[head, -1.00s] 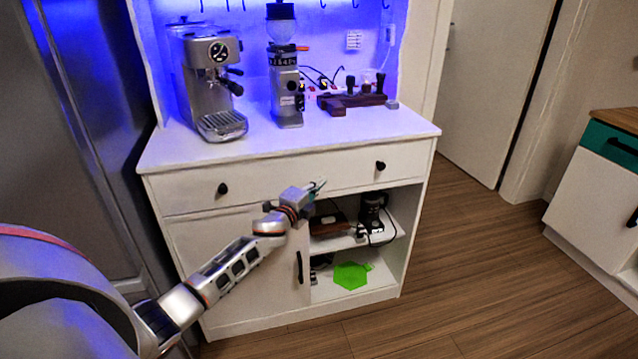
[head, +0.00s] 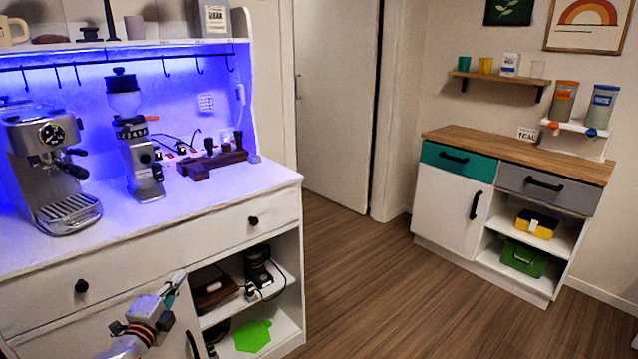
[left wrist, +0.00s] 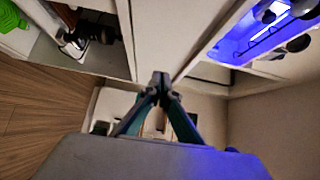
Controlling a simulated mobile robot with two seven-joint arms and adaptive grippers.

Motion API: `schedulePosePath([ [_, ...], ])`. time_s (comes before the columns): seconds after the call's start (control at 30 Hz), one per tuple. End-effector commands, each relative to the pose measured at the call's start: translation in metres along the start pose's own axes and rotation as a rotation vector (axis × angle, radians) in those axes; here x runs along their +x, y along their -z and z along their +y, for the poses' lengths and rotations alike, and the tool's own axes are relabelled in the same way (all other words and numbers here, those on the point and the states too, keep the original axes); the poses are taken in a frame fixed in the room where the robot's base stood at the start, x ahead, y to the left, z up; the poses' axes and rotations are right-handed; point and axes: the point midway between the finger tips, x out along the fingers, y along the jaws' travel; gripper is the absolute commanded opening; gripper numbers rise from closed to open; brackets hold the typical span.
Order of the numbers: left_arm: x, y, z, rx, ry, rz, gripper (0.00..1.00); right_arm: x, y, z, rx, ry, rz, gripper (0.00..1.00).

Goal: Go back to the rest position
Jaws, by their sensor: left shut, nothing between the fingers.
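My left gripper (head: 168,300) shows at the bottom left of the head view, in front of the white cabinet (head: 235,222), near its lower door and open shelves. In the left wrist view the left gripper's fingers (left wrist: 161,80) meet at the tips, shut with nothing between them. The cabinet drawer above it is closed. My right gripper is not in view.
An espresso machine (head: 48,170) and a grinder (head: 138,160) stand on the cabinet top. The open shelves hold a black appliance (head: 258,268) and a green mat (head: 253,336). A second cabinet (head: 450,200) stands at the right. The wooden floor (head: 360,270) between them is clear.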

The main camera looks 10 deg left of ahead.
Motion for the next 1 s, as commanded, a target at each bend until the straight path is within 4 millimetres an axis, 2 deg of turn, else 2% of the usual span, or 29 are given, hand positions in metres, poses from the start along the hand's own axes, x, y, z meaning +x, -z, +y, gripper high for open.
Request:
schedulePosePath([
  [0.17, -0.041, 0.037, 0.051, -0.178, -0.099, 0.019, 0.0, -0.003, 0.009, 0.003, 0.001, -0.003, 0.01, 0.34],
  [0.3, -0.102, 0.084, 0.107, -0.42, -0.232, 0.016, 0.0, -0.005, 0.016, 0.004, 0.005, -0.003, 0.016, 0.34],
  [0.37, -0.132, 0.104, 0.129, -0.529, -0.292, 0.008, 0.0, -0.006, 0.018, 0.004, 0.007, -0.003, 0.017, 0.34],
  [0.5, -0.206, 0.152, 0.17, -0.787, -0.44, -0.036, 0.0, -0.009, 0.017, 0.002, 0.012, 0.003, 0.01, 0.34],
  [0.6, -0.257, 0.183, 0.189, -0.959, -0.535, -0.08, 0.0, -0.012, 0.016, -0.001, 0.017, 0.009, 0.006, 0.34],
  [0.7, -0.299, 0.208, 0.199, -1.1, -0.613, -0.125, 0.0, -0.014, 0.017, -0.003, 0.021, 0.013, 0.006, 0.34],
  [0.8, -0.328, 0.226, 0.204, -1.199, -0.666, -0.161, 0.0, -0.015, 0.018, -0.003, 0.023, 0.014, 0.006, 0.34],
  [0.9, -0.344, 0.235, 0.206, -1.255, -0.695, -0.183, 0.0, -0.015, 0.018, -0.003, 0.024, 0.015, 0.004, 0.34],
  [1.0, -0.347, 0.237, 0.206, -1.267, -0.701, -0.188, 0.0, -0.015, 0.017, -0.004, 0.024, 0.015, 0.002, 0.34],
])
